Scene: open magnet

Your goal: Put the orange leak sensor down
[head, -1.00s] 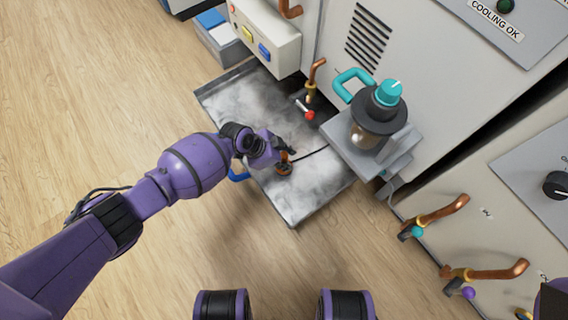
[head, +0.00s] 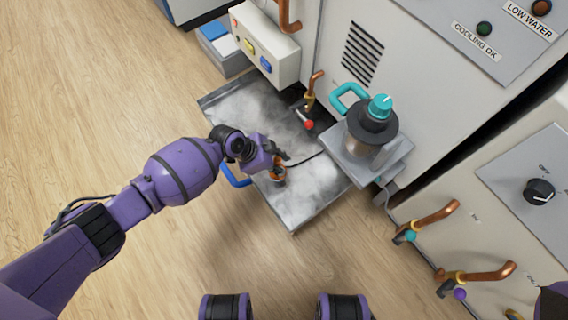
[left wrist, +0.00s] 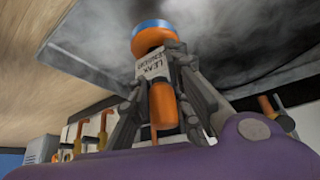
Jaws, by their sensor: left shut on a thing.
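The orange leak sensor (head: 279,177) is held upright or nearly so over the grey metal drip tray (head: 300,215). My left gripper (head: 277,163) is shut on it. In the left wrist view the sensor (left wrist: 160,100) shows an orange body, a pale label with dark lettering and a blue disc at one end, with the gripper fingers (left wrist: 163,92) on both sides. The disc end faces the tray surface (left wrist: 235,45). I cannot tell whether it touches. A dark cable runs from near the sensor towards the machine.
A pump-like unit with a teal knob (head: 380,105) stands on a grey ledge right of the tray. A copper pipe with a red-tipped valve (head: 308,124) is behind. A blue handle (head: 234,175) is at the tray's left edge. The wooden floor left is clear.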

